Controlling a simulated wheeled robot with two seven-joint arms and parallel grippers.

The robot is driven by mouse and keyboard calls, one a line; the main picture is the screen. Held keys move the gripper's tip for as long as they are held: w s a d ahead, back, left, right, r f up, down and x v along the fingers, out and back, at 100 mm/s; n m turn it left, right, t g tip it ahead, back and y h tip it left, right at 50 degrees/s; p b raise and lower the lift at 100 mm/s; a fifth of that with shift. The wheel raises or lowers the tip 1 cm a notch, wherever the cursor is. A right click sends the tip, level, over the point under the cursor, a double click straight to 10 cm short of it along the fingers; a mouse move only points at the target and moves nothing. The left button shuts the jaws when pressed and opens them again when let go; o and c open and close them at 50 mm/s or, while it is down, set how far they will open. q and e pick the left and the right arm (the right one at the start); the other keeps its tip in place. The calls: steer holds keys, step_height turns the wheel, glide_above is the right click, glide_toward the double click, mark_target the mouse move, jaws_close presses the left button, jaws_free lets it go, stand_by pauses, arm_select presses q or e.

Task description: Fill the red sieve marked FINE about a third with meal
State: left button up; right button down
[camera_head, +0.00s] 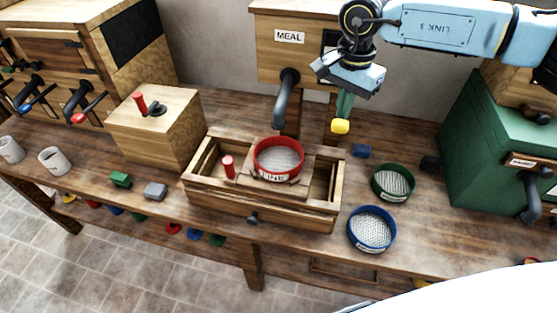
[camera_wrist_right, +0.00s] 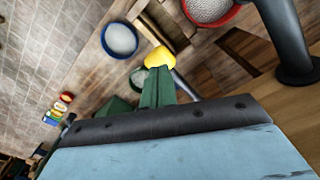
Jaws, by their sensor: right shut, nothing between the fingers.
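The red sieve (camera_head: 278,172) sits upright on the sliding wooden frame (camera_head: 245,180), its partly readable label facing front. Its floor looks pale grey; I cannot tell whether meal lies in it. It shows at the top of the right wrist view (camera_wrist_right: 212,12). The MEAL bin (camera_head: 270,45) stands behind, its dark spout (camera_head: 283,98) ending just behind the sieve. My right gripper (camera_head: 345,112) is shut, green fingers pointing down, right of the spout. A yellow knob (camera_head: 340,127) is at its fingertips (camera_wrist_right: 157,88), apparently touching, not gripped. My left gripper is out of view.
Green (camera_head: 393,197) and blue (camera_head: 372,247) sieves stand right of the wooden frame. A blue block (camera_head: 361,151) lies near the fingers. A wooden box with a red handle (camera_head: 140,102) stands left. A green machine (camera_head: 490,150) stands right.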

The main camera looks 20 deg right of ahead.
mark_target(341, 123)
steer(key=shift+f, duration=0.1)
stand_by(0.5)
steer(key=shift+f+b, duration=2.25)
steer(key=shift+f, duration=0.7)
steer(key=shift+r, duration=0.15)
stand_by(1.1)
step_height(341, 123, up, 9)
steer(key=p, duration=0.6)
steer(key=shift+r, duration=0.1)
steer(key=shift+a, duration=0.1)
